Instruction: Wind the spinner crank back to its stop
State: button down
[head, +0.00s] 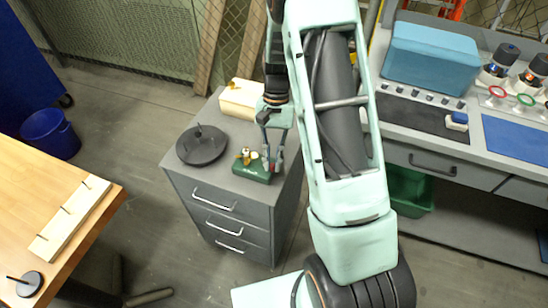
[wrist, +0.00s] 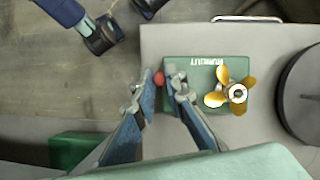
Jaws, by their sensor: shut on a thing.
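The spinner unit is a green box (head: 253,173) on top of the grey drawer cabinet. It also shows in the wrist view (wrist: 205,125), with white lettering at its edge. A brass-coloured propeller (wrist: 230,91) is mounted on it; it shows small in the head view (head: 243,156). The crank's red knob (wrist: 158,78) lies at the box's left edge in the wrist view. My gripper (wrist: 160,84) is shut on the knob, one finger on each side. In the head view my gripper (head: 272,153) reaches down at the box's right side. The crank arm is mostly hidden by my fingers.
A dark round plate (head: 202,146) with an upright pin stands left of the box on the cabinet (head: 225,188). A cream block (head: 240,99) lies behind. The workbench (head: 440,152) is to the right. A wooden table (head: 50,190) is at the left.

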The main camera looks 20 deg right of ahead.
jog(key=m, duration=0.3)
jog(key=a+m+t+y, duration=0.1)
jog(key=m, duration=0.1)
jog(key=shift+s+a+m+y, duration=0.1)
jog(key=shift+s+m+y, duration=0.1)
jog(key=shift+m+y, duration=0.15)
jog(key=m+t, duration=0.1)
jog(key=m, duration=0.2)
jog(key=a+m+t+y, duration=0.1)
jog(key=m, duration=0.2)
jog(key=shift+w+a, duration=0.15)
jog(key=shift+t, duration=0.3)
jog(key=c, duration=2)
grip_release()
jog(key=shift+o, duration=0.2)
jog(key=v, duration=1.2)
